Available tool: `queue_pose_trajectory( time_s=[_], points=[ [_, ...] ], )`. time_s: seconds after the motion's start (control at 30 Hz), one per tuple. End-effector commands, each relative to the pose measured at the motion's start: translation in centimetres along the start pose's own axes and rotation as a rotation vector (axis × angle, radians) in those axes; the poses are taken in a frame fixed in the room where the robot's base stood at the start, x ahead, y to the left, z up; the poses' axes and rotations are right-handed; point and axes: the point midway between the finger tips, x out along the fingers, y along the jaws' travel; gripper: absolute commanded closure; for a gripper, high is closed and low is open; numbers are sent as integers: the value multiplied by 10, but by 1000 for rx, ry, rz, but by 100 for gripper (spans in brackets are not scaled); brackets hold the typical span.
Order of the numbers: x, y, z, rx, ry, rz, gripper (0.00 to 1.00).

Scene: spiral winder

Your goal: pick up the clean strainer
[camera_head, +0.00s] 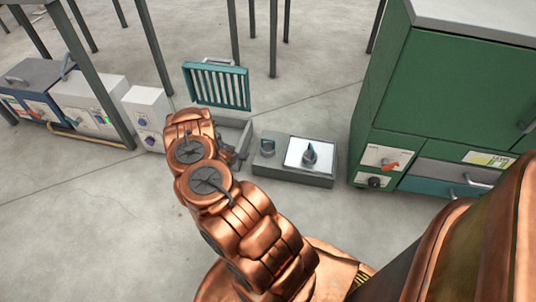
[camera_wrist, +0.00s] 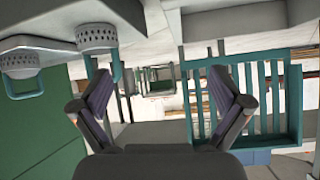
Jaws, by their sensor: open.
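In the wrist view, which looks upside down, two pale grey perforated cups that look like strainers sit against a grey surface (camera_wrist: 50,14) at the upper left. The nearer strainer (camera_wrist: 97,38) has a teal handle. The other strainer (camera_wrist: 18,62) is at the left edge, with a teal loop beside it. I cannot tell which is clean. My gripper (camera_wrist: 163,100) is open and empty, with both strainers off to its left and apart from it. In the head view my arm hides most of the gripper.
The teal slatted rack (camera_head: 217,86) stands up behind my arm. A low grey box (camera_head: 290,178) with small items on top is right of it. The green cabinet (camera_head: 445,95) stands farther right. Several machines line the left. The floor at lower left is clear.

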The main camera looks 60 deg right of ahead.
Motion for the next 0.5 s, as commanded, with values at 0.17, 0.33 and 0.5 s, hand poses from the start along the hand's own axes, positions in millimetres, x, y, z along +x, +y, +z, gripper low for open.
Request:
queue_pose_trajectory(
  time_s=[0.17,0.33,0.5],
  points=[
    [40,66,8,-23,128,94,0],
    [53,98,4,-38,201,139,0],
    [62,106,0,-39,222,149,0]
  ],
)
